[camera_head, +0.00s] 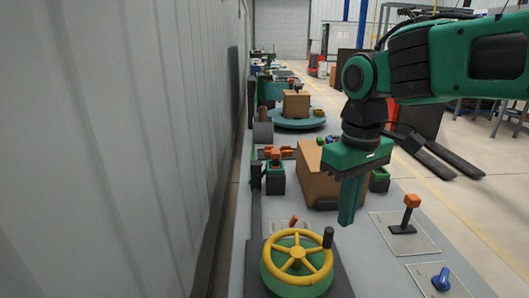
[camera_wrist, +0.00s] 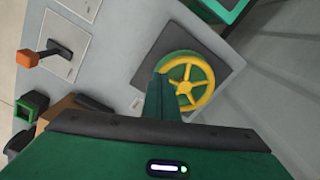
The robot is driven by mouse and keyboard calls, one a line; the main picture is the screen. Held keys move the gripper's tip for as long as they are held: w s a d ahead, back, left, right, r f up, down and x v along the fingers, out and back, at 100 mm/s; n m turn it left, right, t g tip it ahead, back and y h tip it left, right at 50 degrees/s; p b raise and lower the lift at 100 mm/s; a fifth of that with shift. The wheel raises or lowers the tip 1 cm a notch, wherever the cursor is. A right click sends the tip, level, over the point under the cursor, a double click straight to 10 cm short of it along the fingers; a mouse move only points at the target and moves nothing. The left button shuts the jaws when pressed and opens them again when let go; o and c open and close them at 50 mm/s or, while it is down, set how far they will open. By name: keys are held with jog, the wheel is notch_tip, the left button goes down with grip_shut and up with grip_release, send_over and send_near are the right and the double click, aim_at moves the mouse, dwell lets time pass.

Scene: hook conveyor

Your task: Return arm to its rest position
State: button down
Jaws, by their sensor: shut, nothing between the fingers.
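My gripper (camera_head: 347,218) is green, with its fingers pointing down and shut, holding nothing. In the head view it hangs over the grey table, in front of a cardboard box (camera_head: 317,180) and to the right of a yellow-rimmed handwheel (camera_head: 297,256). My arm (camera_head: 440,60) reaches in from the upper right with the elbow bent. In the wrist view the shut fingers (camera_wrist: 161,90) overlap the left edge of the handwheel (camera_wrist: 187,84). I cannot tell the height between the fingertips and the table.
An orange-topped lever (camera_head: 411,201) and a blue knob (camera_head: 441,281) stand on plates at the right. A round turquoise turntable (camera_head: 299,123) carries another box behind. A grey wall (camera_head: 110,140) runs along the left. Open floor lies right of the table.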

jog(key=s+d+f+m, duration=0.5)
jog(key=s+d, duration=0.2)
jog(key=d, duration=0.3)
jog(key=s+d+f+m, duration=0.5)
jog(key=s+d+m, duration=0.1)
jog(key=d, duration=0.5)
jog(key=shift+s+d+f, duration=0.3)
jog(key=shift+s+f, duration=0.05)
jog(key=shift+s, duration=0.2)
